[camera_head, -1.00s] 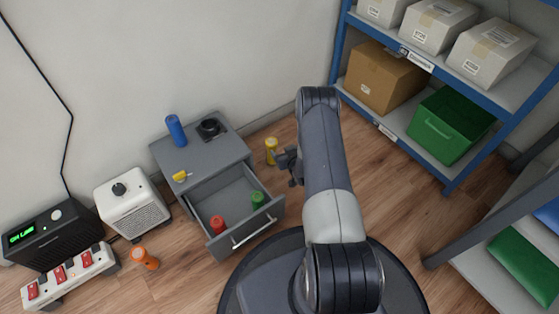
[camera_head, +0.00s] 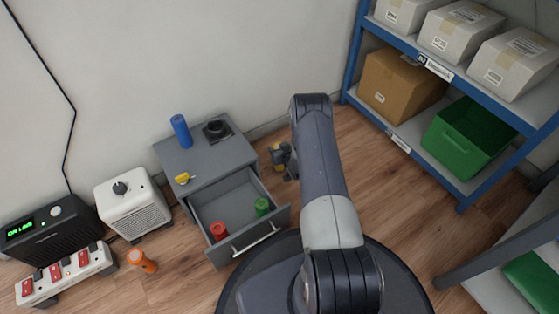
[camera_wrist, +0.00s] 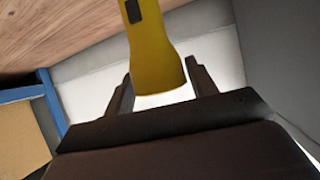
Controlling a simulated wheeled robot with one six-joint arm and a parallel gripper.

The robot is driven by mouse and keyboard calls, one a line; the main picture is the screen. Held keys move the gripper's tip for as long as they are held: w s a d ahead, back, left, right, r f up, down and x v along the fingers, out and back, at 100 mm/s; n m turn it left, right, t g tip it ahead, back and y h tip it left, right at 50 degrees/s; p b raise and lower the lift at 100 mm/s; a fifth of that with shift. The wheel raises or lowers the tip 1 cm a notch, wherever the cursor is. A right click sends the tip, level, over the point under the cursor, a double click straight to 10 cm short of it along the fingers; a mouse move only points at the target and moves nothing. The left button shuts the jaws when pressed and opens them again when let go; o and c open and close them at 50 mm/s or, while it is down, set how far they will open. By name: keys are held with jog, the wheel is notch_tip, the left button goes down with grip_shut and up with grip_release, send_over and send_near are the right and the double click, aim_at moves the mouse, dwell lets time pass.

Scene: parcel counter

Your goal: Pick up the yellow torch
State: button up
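Contact at the left finger is hard to make out.
The grey cabinet (camera_head: 233,158) has its drawer open, holding a red torch (camera_head: 218,231) and a green torch (camera_head: 262,206). An orange torch (camera_head: 142,261) is on the floor at left. Blue shelving (camera_head: 355,60) stands at right.

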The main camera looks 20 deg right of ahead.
jog(key=c, duration=1.1)
